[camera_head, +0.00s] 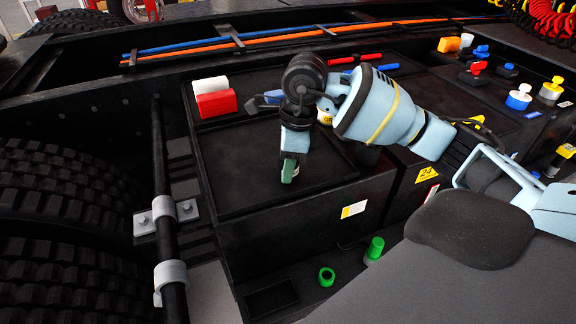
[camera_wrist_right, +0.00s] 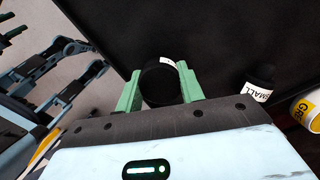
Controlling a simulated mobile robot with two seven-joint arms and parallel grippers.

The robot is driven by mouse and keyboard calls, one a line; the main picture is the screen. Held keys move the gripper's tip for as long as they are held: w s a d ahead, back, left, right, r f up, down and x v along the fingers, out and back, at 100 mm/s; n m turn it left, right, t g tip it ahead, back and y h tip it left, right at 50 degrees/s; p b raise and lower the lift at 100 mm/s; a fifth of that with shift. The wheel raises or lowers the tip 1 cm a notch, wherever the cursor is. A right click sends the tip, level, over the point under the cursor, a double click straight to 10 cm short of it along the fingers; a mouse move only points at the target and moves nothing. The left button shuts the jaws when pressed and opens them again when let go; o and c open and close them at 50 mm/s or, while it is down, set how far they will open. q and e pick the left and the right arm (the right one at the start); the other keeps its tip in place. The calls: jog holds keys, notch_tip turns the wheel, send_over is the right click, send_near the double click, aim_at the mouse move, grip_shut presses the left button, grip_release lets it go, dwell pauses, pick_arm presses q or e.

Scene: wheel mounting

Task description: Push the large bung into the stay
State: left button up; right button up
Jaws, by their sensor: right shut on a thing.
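My right gripper (camera_head: 289,172) hangs over the black tray on the deck in the head view, fingers pointing down. In the right wrist view its green fingers (camera_wrist_right: 160,88) are shut on a black cylinder with a white label, the large bung (camera_wrist_right: 158,86). The label's text is unreadable, and the bung hardly shows in the head view. A black tube (camera_head: 161,165), apparently the stay, stands left of the gripper, steep and slightly tilted, in grey clamps. The gripper is well apart from it. My left gripper is not clearly in view.
A black bung marked SMALL (camera_wrist_right: 260,82) and a yellow-and-white can (camera_wrist_right: 305,108) are right of the gripper in the wrist view. Red and white blocks (camera_head: 214,103) lie at the tray's back left. Large tyres (camera_head: 60,190) fill the left side. Green parts (camera_head: 327,277) stand lower down.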

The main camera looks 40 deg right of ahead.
jog(key=shift+r, duration=0.5)
jog(key=shift+s+r, duration=0.3)
jog(key=shift+r, duration=0.35)
jog(key=shift+s+r, duration=0.25)
jog(key=shift+r, duration=0.35)
jog(key=s+a+r+b, duration=0.1)
jog(key=s+a, duration=0.1)
jog(key=s, duration=1.2)
jog(key=shift+s+r, duration=0.25)
jog(key=shift+s, duration=0.15)
jog(key=o, duration=0.4)
jog(key=shift+c, duration=0.2)
jog(key=c, duration=0.5)
